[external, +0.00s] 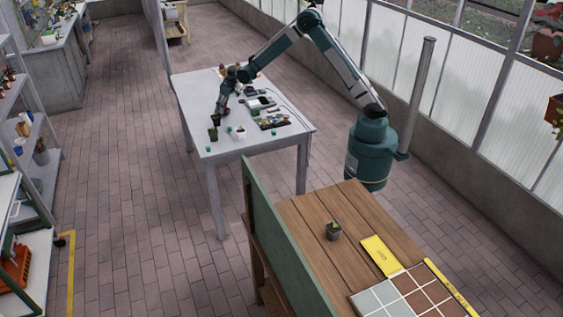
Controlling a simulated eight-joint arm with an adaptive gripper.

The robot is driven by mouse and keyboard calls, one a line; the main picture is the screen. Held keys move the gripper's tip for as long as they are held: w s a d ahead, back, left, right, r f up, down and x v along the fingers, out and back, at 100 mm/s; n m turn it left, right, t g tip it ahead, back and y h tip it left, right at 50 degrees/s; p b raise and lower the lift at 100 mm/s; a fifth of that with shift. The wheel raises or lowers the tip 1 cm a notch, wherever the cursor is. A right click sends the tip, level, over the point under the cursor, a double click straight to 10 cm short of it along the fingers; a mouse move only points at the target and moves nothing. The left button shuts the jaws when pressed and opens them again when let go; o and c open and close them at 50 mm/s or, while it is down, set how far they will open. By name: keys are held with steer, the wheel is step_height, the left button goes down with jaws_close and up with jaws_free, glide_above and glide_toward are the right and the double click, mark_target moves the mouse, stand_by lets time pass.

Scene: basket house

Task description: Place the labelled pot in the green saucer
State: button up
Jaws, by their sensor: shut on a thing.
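My gripper (219,111) is low over the near left part of the white table (190,92), pointing down. It is shut on a small dark object (215,120), which looks like a pot, but no label can be read at this size. Another small dark pot (213,133) stands just in front of it by the left edge. A white pot with a plant (240,132) stands to the right. Small green items (229,130) and (208,149) lie on the tabletop; I cannot tell which is the green saucer.
A separate wooden bench (300,215) stands in the foreground.

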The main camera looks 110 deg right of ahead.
steer(key=shift+f, duration=0.15)
steer(key=o, duration=0.9)
steer(key=shift+c, duration=0.2)
steer(key=p+v, duration=0.1)
steer(key=v, duration=1.1)
steer(key=shift+r, duration=0.2)
stand_by(0.3)
